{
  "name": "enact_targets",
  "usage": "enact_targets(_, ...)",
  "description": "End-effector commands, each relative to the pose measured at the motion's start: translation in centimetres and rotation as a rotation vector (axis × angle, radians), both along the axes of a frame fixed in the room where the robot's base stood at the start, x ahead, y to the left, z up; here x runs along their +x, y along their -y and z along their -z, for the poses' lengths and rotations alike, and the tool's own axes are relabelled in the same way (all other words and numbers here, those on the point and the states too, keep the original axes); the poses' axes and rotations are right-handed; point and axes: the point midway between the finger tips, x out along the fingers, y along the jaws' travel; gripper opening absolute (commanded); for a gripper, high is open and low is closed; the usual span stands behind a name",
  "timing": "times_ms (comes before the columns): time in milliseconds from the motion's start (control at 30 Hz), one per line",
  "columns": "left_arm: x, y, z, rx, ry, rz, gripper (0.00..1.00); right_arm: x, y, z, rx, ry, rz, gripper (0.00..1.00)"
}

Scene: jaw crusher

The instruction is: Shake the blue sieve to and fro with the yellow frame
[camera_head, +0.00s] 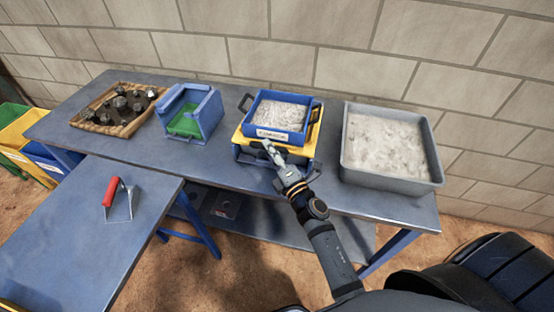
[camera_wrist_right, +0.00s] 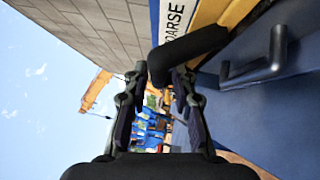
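The blue sieve (camera_head: 279,115) holds pale grey crushed material and has a dark handle on its left and a white label on its front. It sits on the yellow frame (camera_head: 249,140) on the back table. My right gripper (camera_head: 269,147) is at the frame's front side. In the right wrist view my right gripper (camera_wrist_right: 160,78) has its fingertips on both sides of a thick black handle (camera_wrist_right: 198,46), which runs up to the yellow frame (camera_wrist_right: 208,14); they appear shut on it. The sieve's label (camera_wrist_right: 176,16) shows part of the word "COARSE". My left gripper is not in view.
A grey tray (camera_head: 440,172) of pale material stands right of the frame. A blue box (camera_head: 211,110) with a green inside and a wooden tray (camera_head: 128,130) of dark rocks stand to the left. A red-handled tool (camera_head: 111,190) lies on the front table. A wall closes the back.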

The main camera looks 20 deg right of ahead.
Motion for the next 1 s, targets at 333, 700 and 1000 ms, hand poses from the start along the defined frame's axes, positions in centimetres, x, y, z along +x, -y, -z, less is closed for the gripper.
enact_targets(333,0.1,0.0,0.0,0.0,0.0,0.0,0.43,-8.0,1.6,1.2,-0.001,-0.004,-0.002,0.26)
enact_targets(700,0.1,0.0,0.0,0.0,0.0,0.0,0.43,-10.6,2.1,1.4,-0.001,0.0,0.0,0.26)
enact_targets(1000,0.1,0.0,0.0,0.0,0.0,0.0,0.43,-10.5,2.1,1.4,0.0,0.0,0.0,0.26)
